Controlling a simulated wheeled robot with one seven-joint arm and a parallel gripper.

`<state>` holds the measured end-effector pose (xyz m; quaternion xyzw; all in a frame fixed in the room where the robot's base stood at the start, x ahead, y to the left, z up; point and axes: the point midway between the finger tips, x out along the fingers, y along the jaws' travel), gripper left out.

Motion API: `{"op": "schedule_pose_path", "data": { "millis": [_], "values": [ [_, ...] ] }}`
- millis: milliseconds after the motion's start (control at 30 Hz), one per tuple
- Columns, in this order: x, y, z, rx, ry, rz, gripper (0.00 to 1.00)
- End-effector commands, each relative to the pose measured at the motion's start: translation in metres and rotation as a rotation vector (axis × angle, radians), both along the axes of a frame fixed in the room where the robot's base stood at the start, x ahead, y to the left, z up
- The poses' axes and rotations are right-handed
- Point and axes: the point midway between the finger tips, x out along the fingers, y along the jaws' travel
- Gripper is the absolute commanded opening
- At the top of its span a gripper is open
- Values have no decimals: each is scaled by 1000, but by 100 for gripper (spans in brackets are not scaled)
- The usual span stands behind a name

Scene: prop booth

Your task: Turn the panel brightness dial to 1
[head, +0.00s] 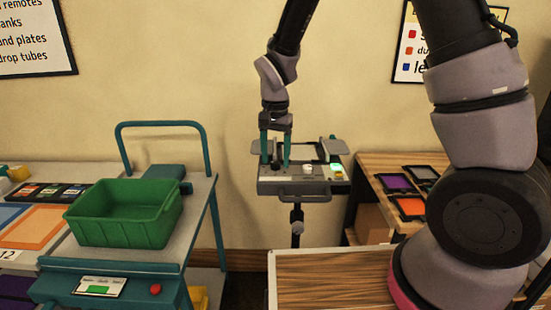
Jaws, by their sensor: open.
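A grey control panel (320,187) stands on a thin post in the middle of the head view, near the wall. A small dark knob (277,165) shows on its left part, and a white knob (308,169) sits right of it. A green-lit spot glows at the panel's right end. I cannot read any markings, so which knob is the brightness dial and its setting cannot be told. My gripper (276,161) points down over the left part of the panel. Its teal fingers are apart, one on each side of the dark knob in this view; contact cannot be told.
A green bin (125,222) sits on a teal-framed cart at left. A wooden bench at right holds purple, grey and orange framed tiles (409,207). My arm hides part of the right side.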

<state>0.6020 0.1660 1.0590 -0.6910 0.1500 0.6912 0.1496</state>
Motion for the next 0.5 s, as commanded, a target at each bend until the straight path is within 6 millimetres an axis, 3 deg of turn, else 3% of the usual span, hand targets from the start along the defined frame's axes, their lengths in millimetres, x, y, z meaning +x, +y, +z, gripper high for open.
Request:
{"op": "schedule_pose_path", "data": {
  "millis": [367,500],
  "values": [
    [0,0,-7,1,0,0,64],
    [0,0,-7,1,0,0,15]
  ]
}}
